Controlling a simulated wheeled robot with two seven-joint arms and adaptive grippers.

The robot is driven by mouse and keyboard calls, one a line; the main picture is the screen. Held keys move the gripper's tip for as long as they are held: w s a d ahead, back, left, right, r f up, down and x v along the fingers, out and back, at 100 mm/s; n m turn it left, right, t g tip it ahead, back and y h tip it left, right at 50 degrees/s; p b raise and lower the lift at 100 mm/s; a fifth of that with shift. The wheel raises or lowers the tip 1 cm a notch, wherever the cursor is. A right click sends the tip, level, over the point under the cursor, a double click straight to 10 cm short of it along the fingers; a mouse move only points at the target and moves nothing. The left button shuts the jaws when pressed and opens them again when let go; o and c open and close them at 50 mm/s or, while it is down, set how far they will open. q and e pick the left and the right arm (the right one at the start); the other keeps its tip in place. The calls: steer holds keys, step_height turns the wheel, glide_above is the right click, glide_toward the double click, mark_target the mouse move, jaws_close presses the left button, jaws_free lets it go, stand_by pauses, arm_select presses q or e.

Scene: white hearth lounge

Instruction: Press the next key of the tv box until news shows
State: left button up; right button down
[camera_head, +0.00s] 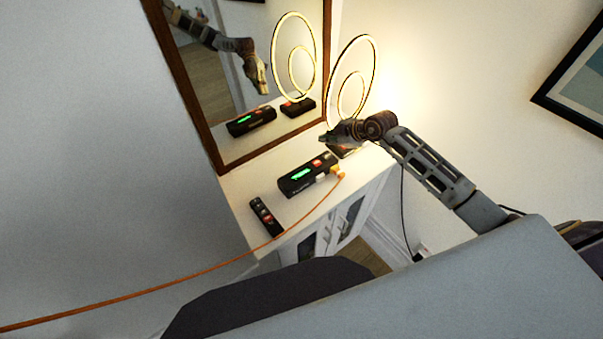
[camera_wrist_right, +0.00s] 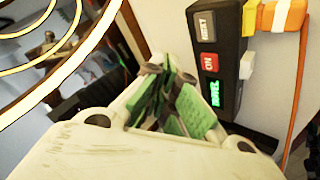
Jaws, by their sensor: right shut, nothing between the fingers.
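The black tv box (camera_head: 308,174) lies on the white cabinet top, with lit green letters too small to read surely. In the right wrist view the tv box (camera_wrist_right: 231,60) shows a grey key (camera_wrist_right: 206,27), its lettering apparently reading NEXT, a red ON key (camera_wrist_right: 210,63) and the green display (camera_wrist_right: 214,93). My right gripper (camera_head: 326,138) is shut and empty, above and behind the box near the lamp. Its green-padded fingers (camera_wrist_right: 165,97) appear beside the box, apart from the keys. My left gripper is not in view.
A ring lamp (camera_head: 341,150) stands behind the box, near my right gripper. A dark remote (camera_head: 266,217) lies at the front left of the cabinet (camera_head: 237,187). An orange cable (camera_head: 200,270) runs from the box's right end. A wood-framed mirror (camera_head: 210,125) stands behind.

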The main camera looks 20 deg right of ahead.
steer(key=shift+a+n, duration=0.1)
steer(key=shift+n, duration=0.2)
steer(key=shift+r+n+b, duration=0.65)
steer(key=shift+n+b, duration=0.3)
steer(key=shift+n, duration=4.95)
steer(key=shift+r+n+b, duration=0.6)
steer(key=shift+n+b, duration=0.4)
steer(key=shift+n, duration=4.9)
steer(key=shift+r+n+b, duration=0.65)
steer(key=shift+n+b, duration=0.3)
steer(key=shift+n, duration=4.95)
steer(key=shift+f, duration=0.15)
